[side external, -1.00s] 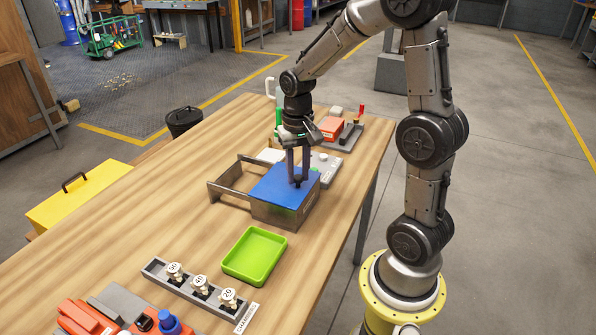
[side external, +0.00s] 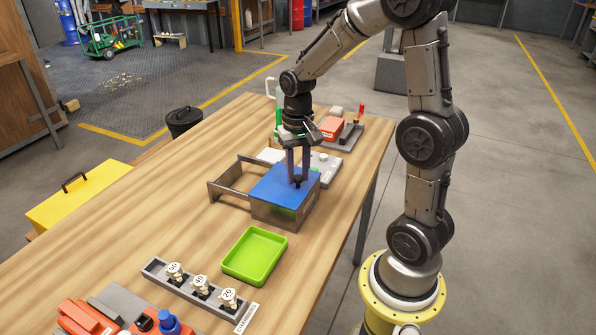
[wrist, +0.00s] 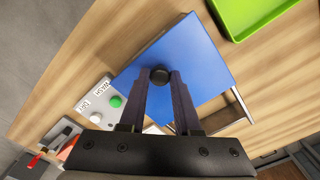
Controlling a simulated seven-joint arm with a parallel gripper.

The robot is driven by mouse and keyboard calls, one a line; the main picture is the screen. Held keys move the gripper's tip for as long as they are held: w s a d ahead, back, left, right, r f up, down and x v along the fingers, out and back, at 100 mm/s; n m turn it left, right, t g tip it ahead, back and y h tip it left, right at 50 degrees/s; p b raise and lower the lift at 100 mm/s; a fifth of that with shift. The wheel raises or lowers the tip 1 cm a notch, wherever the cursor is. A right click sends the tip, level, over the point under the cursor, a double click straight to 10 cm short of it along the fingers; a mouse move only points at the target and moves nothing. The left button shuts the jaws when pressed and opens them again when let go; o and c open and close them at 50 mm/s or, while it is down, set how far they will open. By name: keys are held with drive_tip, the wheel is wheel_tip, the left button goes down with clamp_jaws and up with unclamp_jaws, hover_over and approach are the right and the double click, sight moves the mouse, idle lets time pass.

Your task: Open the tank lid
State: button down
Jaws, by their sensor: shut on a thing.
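The tank (side external: 282,213) is a grey metal box on the wooden table, with a flat blue lid (side external: 275,186) lying on top of it. In the wrist view the blue lid (wrist: 196,58) has a round black knob (wrist: 159,76) on it. My gripper (side external: 297,180) points straight down at the lid in the side view. In the wrist view my gripper (wrist: 160,80) has its two fingers on either side of the knob, shut on it. The lid appears seated flat on the tank. The inside of the tank is hidden.
A metal frame (side external: 228,181) extends from the tank's left side. A green tray (side external: 255,256) and a rack (side external: 200,289) with several numbered pieces are nearer the camera. A button panel (wrist: 98,101) lies beside the tank. A red-and-grey fixture (side external: 340,130) stands behind.

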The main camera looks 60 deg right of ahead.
drive_tip(key=w, duration=1.2)
drive_tip(key=shift+r, duration=0.15)
drive_tip(key=c, duration=0.6)
unclamp_jaws()
wheel_tip(320, 180, up, 14)
